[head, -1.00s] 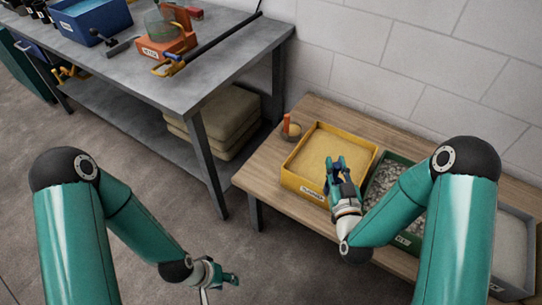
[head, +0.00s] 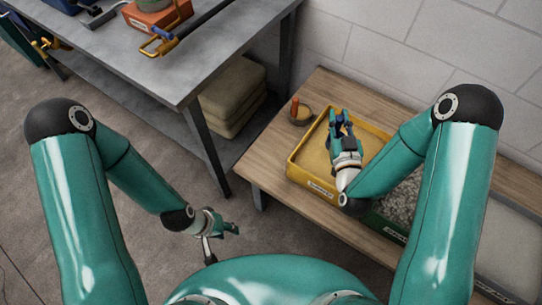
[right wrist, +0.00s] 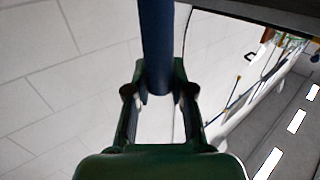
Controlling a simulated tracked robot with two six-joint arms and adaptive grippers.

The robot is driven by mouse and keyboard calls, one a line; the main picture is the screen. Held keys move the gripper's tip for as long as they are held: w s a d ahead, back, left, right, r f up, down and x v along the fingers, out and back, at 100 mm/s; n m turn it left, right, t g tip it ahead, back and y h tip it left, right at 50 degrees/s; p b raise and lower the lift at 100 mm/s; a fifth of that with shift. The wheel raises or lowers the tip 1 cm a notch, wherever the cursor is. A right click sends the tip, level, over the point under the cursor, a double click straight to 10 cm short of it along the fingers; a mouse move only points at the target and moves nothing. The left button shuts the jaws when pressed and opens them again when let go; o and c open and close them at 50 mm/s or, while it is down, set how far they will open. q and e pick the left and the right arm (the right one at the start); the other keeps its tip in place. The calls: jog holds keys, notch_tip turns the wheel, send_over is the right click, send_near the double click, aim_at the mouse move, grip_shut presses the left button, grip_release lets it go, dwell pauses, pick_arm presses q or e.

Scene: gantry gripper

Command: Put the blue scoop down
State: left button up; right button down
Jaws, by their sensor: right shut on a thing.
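My right gripper (head: 338,120) is over the yellow tray (head: 311,184) of sand-coloured material on the low wooden bench. It is shut on the blue scoop, whose blue handle (right wrist: 157,45) stands between the fingers in the right wrist view. In the head view only a small blue part shows between the fingers. The scoop's bowl is hidden, and I cannot tell whether it touches the sand. My left gripper (head: 230,229) hangs low over the floor, away from the benches; its jaws are too small to judge.
A small round item with an orange upright part (head: 298,110) stands left of the yellow tray. A green tray of gravel (head: 398,205) is to the right. The front left of the wooden bench (head: 262,160) is bare. A grey workbench (head: 205,60) stands at the left, a block wall behind.

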jog(key=shift+w+a+f+b, duration=0.1)
jog(key=shift+w+f+b, duration=0.15)
jog(key=shift+b, duration=0.2)
jog(key=w+a+r+b, duration=0.1)
jog(key=w+a+b, duration=0.5)
jog(key=a+b, duration=0.45)
jog(key=s+a+r+n+y+b, duration=0.25)
jog(key=a+r+b, duration=0.35)
jog(key=a+b, duration=0.35)
notch_tip(320, 180, down, 20)
jog(key=s+b, duration=0.1)
jog(key=b, duration=0.5)
jog(key=shift+r+m, duration=0.25)
jog(key=shift+m, duration=0.1)
